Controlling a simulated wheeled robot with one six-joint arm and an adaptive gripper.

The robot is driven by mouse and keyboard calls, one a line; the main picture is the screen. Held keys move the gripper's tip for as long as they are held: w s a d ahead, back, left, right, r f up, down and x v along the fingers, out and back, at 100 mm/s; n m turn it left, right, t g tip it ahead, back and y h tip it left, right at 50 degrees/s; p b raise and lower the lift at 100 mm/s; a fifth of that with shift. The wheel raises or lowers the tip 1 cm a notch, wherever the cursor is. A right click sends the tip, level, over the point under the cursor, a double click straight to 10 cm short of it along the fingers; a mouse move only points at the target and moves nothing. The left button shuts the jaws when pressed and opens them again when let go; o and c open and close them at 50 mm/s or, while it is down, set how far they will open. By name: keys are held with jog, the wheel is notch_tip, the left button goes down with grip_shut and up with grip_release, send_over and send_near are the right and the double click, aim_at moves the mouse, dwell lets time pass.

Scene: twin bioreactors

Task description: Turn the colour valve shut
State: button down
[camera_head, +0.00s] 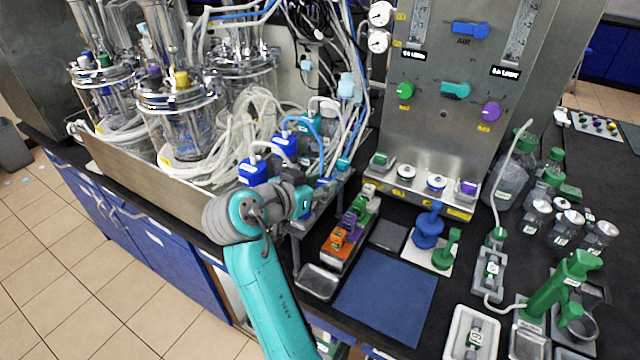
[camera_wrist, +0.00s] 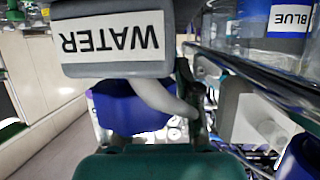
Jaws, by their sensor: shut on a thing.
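In the head view my gripper (camera_head: 290,200) is at the bottle rack left of the steel panel. It is shut on a dark teal piece (camera_head: 304,204), which looks like the colour valve's handle. In the wrist view a teal block (camera_wrist: 160,163) fills the bottom foreground, and a dark finger (camera_wrist: 190,95) stands beside it. A grey block labelled WATER (camera_wrist: 110,40) shows upside down above. The jaws and my wrist hide most of the valve, and I cannot read its angle.
Blue-capped bottles (camera_head: 252,172) and loose tubing crowd close behind my gripper. A jar labelled BLUE (camera_wrist: 288,20) stands behind a metal rail at the wrist view's right. A rack of coloured blocks (camera_head: 350,230) is to the right. The blue mat (camera_head: 388,300) is clear.

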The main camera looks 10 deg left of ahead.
jog(key=shift+f, duration=0.1)
dwell(0.3)
jog(key=c, duration=0.8)
grip_release()
jog(key=v, duration=1.2)
jog(key=shift+a, duration=0.2)
jog(key=shift+w, duration=0.15)
